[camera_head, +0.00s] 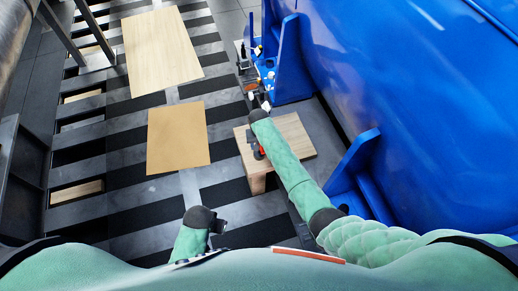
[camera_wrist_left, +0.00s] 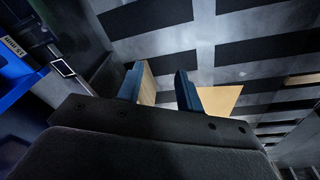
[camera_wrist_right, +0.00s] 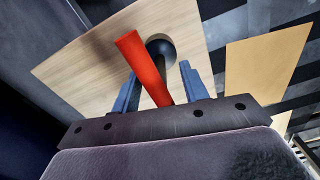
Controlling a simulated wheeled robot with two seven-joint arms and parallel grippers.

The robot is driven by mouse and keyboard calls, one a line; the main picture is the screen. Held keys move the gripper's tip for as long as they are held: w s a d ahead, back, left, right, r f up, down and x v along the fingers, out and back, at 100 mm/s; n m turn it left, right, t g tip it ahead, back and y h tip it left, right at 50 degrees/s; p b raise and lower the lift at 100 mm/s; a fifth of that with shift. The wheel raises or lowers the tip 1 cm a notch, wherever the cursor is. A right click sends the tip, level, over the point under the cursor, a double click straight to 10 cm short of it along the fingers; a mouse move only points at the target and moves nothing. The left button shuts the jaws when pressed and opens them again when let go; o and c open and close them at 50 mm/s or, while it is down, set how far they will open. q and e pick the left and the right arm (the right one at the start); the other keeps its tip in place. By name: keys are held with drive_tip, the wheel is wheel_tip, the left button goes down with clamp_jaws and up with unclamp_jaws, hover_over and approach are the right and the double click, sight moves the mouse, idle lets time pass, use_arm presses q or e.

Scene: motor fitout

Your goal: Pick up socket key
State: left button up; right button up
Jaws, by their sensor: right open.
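The socket key appears to be the tool with a red bar (camera_wrist_right: 145,65) and a dark shaft with a round dark part (camera_wrist_right: 160,48), over the small wooden table in the right wrist view. A small red patch of it (camera_head: 259,153) shows in the head view beside my right forearm. My right gripper (camera_wrist_right: 158,78) is open, with its fingers either side of the red bar and shaft. Contact cannot be told, and the tool's near end is hidden behind the gripper body. My left gripper (camera_head: 216,224) is low at centre; its fingers (camera_wrist_left: 160,88) are apart and empty.
The small wooden table (camera_head: 296,133) stands beside a large blue machine (camera_head: 400,90). A cluttered stand (camera_head: 247,75) with small parts is beyond it. Flat wooden boards (camera_head: 178,138) (camera_head: 160,48) lie on the striped floor to the left. Floor around my left gripper looks clear.

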drive_tip(key=shift+f, duration=1.05)
clamp_jaws()
use_arm(q)
drive_tip(key=shift+s+f, duration=0.1)
drive_tip(key=shift+f, duration=0.45)
use_arm(e)
drive_tip(key=shift+r, duration=0.1)
